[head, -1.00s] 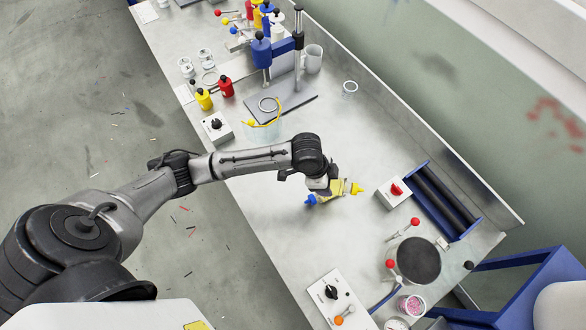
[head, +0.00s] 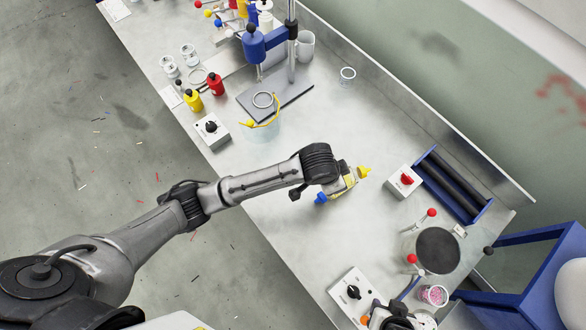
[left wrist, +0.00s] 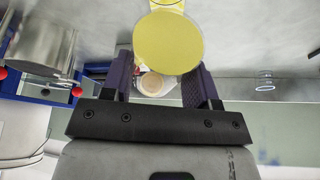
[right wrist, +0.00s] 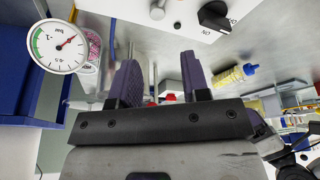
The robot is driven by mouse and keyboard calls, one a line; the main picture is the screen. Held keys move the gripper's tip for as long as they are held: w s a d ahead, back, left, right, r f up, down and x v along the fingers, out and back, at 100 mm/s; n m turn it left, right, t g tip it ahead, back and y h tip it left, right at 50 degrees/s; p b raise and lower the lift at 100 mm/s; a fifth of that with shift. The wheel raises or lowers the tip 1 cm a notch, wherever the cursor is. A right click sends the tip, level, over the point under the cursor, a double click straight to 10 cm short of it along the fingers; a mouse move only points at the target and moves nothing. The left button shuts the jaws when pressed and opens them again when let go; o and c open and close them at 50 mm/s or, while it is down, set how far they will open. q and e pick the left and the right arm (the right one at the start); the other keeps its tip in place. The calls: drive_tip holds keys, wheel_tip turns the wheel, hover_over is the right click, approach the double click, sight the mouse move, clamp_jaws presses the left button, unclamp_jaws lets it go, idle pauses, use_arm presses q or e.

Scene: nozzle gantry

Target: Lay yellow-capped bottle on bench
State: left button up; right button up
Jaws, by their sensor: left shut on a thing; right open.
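My left gripper (left wrist: 159,80) is shut on the yellow-capped bottle, whose round yellow end (left wrist: 168,44) faces the left wrist camera. In the head view its yellow cap (head: 364,172) points right beside my wrist, which hides much of the body and the fingers. Whether it touches the bench (head: 290,225) is unclear.
A white box with a red knob (head: 404,181) and a blue roller tray (head: 452,188) stand to the right. A dark round plate (head: 438,250) and a switch box (head: 352,294) are nearer. A pressure gauge (right wrist: 58,46) is close to my right gripper. The bench middle is fairly clear.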

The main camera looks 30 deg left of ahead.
use_arm(q)
drive_tip(key=shift+a+f, duration=0.1)
drive_tip(key=shift+f, duration=0.1)
drive_tip(key=shift+n, duration=0.3)
drive_tip(key=a+f, duration=0.2)
drive_tip(key=a, duration=0.1)
drive_tip(key=w+a+f, duration=0.1)
drive_tip(key=a+f, duration=0.1)
drive_tip(key=a, duration=0.2)
drive_tip(key=a+f, duration=0.2)
drive_tip(key=a, duration=0.2)
drive_tip(key=shift+w+a+f, duration=0.1)
drive_tip(key=shift+w+f, duration=0.25)
drive_tip(key=shift+w, duration=0.05)
drive_tip(key=shift+f, duration=2)
drive_tip(key=o, duration=1.4)
drive_tip(key=shift+f, duration=0.1)
drive_tip(key=shift+o, duration=0.2)
drive_tip(key=p+v, duration=0.1)
drive_tip(key=v, duration=1.1)
